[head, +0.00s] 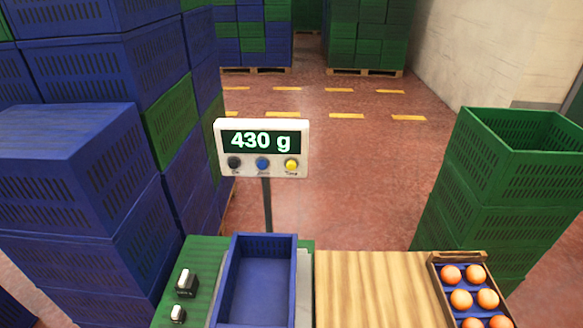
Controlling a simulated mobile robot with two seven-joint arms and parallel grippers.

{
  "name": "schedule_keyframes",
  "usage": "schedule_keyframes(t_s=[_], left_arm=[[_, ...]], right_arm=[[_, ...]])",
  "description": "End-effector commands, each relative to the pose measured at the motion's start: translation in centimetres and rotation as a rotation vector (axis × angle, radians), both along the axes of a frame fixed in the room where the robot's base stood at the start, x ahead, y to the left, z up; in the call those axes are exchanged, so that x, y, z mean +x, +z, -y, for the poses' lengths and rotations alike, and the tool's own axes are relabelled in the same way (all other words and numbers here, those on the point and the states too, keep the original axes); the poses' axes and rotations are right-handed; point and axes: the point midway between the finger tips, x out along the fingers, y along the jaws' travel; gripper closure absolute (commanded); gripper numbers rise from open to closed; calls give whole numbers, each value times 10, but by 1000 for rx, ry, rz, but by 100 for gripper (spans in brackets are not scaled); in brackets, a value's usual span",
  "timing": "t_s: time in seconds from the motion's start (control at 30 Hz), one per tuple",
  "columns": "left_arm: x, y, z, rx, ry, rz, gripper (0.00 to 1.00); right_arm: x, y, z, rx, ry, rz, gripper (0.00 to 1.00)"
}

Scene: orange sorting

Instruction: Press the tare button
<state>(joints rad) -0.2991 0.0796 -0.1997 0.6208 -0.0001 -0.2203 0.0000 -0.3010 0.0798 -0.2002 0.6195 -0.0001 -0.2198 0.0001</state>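The scale's display head (261,147) stands on a dark post behind the work surface. Its screen (262,141) reads 430 g. Below the screen are a black button (234,163), a blue button (263,164) and a yellow button (292,165). The small labels under them are hard to read; the one under the yellow button looks like "Tare". A blue crate (258,240), empty where its inside shows, sits on the light scale plate (304,285). Neither of my grippers is in view, and nothing touches the buttons.
A wooden board (370,285) is bare, with a tray (433,285) of several oranges at its right. Two small black-and-white objects (187,283) lie on the green surface (205,260). Blue crates (70,170) stack at left, green crates (490,190) at right.

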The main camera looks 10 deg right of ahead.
Motion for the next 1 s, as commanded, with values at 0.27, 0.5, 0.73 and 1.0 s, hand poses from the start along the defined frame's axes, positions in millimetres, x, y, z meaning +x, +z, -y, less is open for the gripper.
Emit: schedule_keyframes(t_s=[0.27, 0.5, 0.73, 1.0], left_arm=[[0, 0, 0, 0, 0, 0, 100], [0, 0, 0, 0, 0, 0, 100], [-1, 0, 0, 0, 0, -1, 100], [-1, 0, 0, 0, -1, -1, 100]], right_arm=[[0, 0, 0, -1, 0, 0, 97], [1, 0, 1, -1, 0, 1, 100], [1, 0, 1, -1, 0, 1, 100], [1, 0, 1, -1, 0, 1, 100]])
